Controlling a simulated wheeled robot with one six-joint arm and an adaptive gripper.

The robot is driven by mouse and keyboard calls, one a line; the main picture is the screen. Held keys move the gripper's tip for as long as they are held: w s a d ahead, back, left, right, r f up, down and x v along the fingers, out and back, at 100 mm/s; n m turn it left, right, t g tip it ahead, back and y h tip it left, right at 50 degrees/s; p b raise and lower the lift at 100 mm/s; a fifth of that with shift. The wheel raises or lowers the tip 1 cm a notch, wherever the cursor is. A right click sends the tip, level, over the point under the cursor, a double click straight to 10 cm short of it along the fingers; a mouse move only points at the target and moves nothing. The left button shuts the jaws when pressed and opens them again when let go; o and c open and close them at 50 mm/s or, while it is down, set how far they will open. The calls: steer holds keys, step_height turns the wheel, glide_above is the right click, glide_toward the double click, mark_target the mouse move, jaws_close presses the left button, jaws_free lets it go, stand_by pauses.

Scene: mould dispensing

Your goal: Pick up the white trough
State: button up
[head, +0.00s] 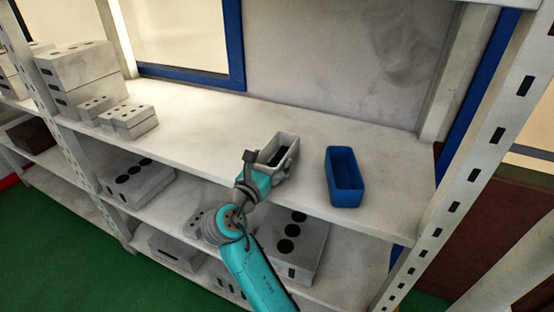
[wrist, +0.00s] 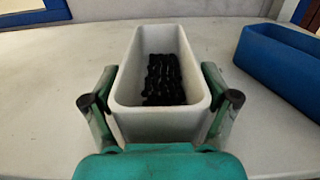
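The white trough (head: 287,141) stands upright on the upper shelf, left of a blue trough. In the wrist view the white trough (wrist: 160,122) is straight ahead, its short end towards me, with dark ridged material on its inner floor. My gripper (head: 271,165) is at its near end. In the wrist view my gripper's fingers (wrist: 160,90) straddle it, one along each long side, with their tips at or very near the walls. I cannot tell whether they press on it. The gripper hides the lower part of its near end.
The blue trough (head: 345,192) stands to the right, apart from the white one. Grey blocks (head: 78,72) are stacked at the shelf's left, and more lie on the lower shelf (head: 345,272). A slotted upright (head: 480,150) bounds the right. The upper shelf's middle is clear.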

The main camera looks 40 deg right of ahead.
steer(key=c, duration=0.6)
steer(key=shift+r, duration=0.1)
